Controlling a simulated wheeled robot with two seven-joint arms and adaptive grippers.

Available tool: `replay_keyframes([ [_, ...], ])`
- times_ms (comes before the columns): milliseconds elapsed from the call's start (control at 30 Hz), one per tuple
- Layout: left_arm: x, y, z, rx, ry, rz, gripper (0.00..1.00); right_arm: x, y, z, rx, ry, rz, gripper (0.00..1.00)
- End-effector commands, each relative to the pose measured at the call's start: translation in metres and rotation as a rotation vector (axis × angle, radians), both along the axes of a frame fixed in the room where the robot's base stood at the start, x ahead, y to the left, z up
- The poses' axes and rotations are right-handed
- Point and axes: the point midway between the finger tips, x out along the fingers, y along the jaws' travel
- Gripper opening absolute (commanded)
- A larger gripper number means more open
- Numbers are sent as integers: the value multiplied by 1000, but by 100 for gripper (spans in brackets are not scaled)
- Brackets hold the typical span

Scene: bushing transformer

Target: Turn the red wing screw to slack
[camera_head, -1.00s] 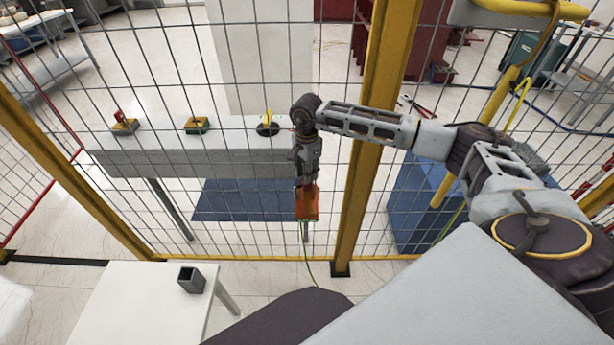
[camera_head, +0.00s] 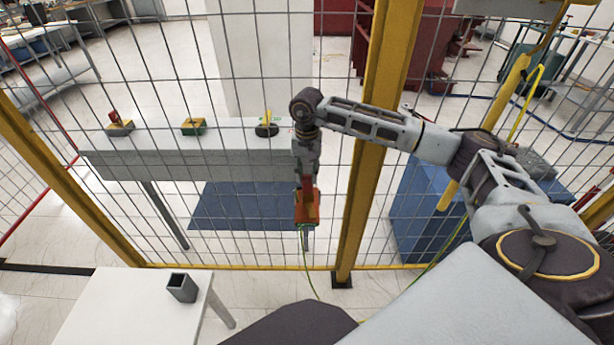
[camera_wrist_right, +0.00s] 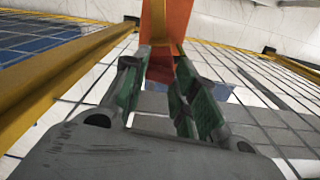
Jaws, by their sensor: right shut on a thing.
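My right gripper (camera_head: 306,180) hangs pointing down at the mesh fence, right of the grey bench. It is shut on a red piece (camera_head: 307,184) at the top of an orange block (camera_head: 306,208), with a thin yellow-green cable below. In the right wrist view an orange-red surface (camera_wrist_right: 170,30) lies beyond the fingers (camera_wrist_right: 158,85). I cannot tell its full shape because the fingers cover part of it. Another red wing-like piece (camera_head: 114,116) stands on a small yellow-and-grey block at the bench's left. My left gripper is not in view.
The grey bench (camera_head: 190,160) behind the fence also carries a yellow-green block (camera_head: 194,127) and a dark round piece with a yellow fin (camera_head: 267,127). A yellow post (camera_head: 365,150) stands just right of the gripper. A white table (camera_head: 120,310) with a grey square tube (camera_head: 181,287) is at front left.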

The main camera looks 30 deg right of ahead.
Motion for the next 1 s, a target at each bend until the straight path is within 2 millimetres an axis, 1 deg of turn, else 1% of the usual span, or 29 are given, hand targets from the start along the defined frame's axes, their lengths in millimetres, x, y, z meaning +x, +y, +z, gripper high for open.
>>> replay_keyframes([
  [33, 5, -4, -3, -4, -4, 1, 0, 1, 0, 0, 0, -5, 34, 4],
  [200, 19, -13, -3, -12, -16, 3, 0, 1, 0, 0, 0, -3, 146, 4],
  [400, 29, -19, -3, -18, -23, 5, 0, 1, 0, 1, 0, -4, 235, 4],
  [633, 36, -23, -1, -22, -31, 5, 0, 1, 0, 1, 0, -4, 279, 4],
  [1000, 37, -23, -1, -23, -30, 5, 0, 1, 0, 2, 0, -3, 283, 4],
])
